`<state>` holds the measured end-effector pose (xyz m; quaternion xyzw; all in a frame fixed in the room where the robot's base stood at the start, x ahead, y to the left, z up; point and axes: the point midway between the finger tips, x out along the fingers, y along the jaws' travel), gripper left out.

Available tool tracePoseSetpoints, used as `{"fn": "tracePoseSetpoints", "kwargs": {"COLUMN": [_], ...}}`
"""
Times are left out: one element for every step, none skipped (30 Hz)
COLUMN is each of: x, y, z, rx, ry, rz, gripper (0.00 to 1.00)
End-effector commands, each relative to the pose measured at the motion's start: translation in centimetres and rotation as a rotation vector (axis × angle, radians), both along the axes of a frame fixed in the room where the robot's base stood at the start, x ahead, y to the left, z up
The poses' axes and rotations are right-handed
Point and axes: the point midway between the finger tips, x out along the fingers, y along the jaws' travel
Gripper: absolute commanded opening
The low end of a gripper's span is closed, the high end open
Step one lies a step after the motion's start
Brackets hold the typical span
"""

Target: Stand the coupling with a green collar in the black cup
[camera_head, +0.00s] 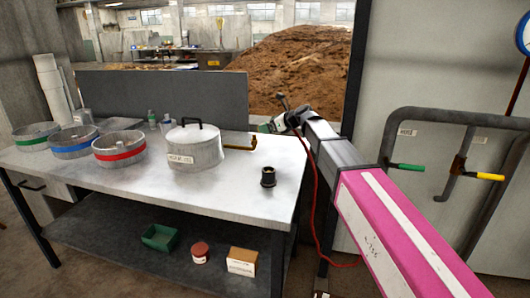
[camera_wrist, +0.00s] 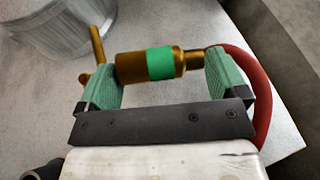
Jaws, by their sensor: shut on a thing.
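In the wrist view a brass coupling with a green collar (camera_wrist: 160,64) lies crosswise between the two green fingers of my gripper (camera_wrist: 164,78), which is shut on it. In the head view my gripper (camera_head: 270,126) is above the table's right back part, near the pot's brass spout; the coupling is too small to make out there. The black cup (camera_head: 268,177) stands upright on the table near its right end, in front of my gripper. A dark round rim at the wrist view's lower left may be this cup; I cannot tell.
A lidded metal pot (camera_head: 195,150) with a brass spout (camera_head: 240,147) stands left of the cup. Drums with red (camera_head: 119,155), blue (camera_head: 73,149) and green bands stand further left. A red hose (camera_wrist: 262,95) hangs beside my gripper. The table front (camera_head: 200,190) is clear.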

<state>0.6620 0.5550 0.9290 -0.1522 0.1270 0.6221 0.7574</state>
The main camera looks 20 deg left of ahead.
Motion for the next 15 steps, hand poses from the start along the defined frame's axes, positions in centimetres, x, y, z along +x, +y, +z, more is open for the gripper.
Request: {"fn": "tracePoseSetpoints", "kwargs": {"x": [0.0,0.0,0.0,0.0,0.0,0.0,0.0,0.0,0.0,0.0,0.0,0.0,0.0,0.0,0.0], "y": [0.0,0.0,0.0,0.0,0.0,0.0,0.0,0.0,0.0,0.0,0.0,0.0,0.0,0.0,0.0], "z": [-0.3,-0.6,-1.1,-1.5,-2.0,-2.6,-3.0,-3.5,-4.1,-4.4,-4.7,-5.0,-5.1,-5.3,-5.7], "rx": [0.0,0.0,0.0,0.0,0.0,0.0,0.001,0.001,0.0,0.0,0.0,0.0,0.0,0.001,0.001], "ry": [0.001,0.001,0.002,0.002,0.002,0.002,0.003,0.003,0.002,0.002,0.001,0.001,0.001,0.001,0.001], "rz": [0.0,0.0,-0.001,-0.001,-0.001,-0.001,-0.001,-0.001,-0.001,-0.001,0.0,0.0,0.0,0.0,0.0], "gripper": [0.59,0.59,0.59,0.59,0.59,0.59,0.59,0.59,0.59,0.59,0.59,0.59,0.59,0.59,0.59]}}
